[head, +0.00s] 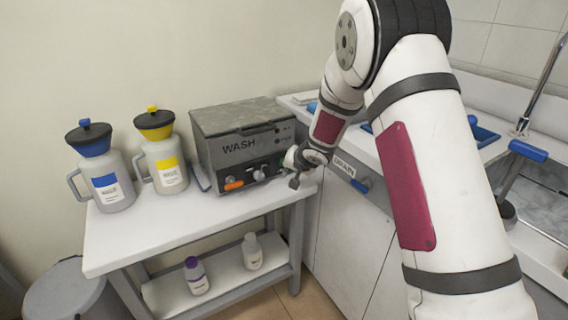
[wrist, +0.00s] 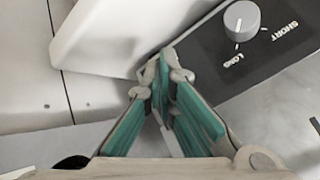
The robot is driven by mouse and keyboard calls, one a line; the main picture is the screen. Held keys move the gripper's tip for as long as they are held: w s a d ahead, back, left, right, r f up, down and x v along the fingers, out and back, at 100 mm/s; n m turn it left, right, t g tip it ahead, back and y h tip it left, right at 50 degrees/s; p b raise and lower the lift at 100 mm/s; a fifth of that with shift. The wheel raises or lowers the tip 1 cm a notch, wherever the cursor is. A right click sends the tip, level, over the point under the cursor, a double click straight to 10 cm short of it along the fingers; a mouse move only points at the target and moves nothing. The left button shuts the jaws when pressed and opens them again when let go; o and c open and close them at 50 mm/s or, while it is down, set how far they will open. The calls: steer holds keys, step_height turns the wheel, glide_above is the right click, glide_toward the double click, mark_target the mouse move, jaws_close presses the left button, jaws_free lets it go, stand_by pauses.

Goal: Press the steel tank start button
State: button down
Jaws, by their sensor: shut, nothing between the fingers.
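The steel tank (head: 245,146) is a grey box marked WASH with a lid, standing at the right end of the white table. Its front has knobs and an orange piece. My gripper (head: 295,176) is at the right end of this front. In the wrist view my gripper (wrist: 167,70) has its green-padded fingers together at the tips, with nothing between them.
A blue-lidded jug (head: 103,180) and a yellow-lidded jug (head: 165,165) stand left of the tank. Two small bottles (head: 196,276) (head: 252,252) are on the lower shelf. A DRAIN panel (head: 352,180) with a blue handle is on the counter at right.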

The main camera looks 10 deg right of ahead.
steer(key=shift+w+a+p, duration=0.3)
steer(key=shift+w+p, duration=0.55)
steer(key=shift+w, duration=0.05)
stand_by(1.2)
steer(key=shift+s+d, duration=0.25)
steer(key=shift+s, duration=0.6)
steer(key=s, duration=0.1)
steer(key=s+d+b, duration=0.1)
steer(key=s, duration=0.2)
steer(key=shift+s+d, duration=0.3)
steer(key=shift+s, duration=0.1)
steer(key=shift+r, duration=0.15)
stand_by(0.3)
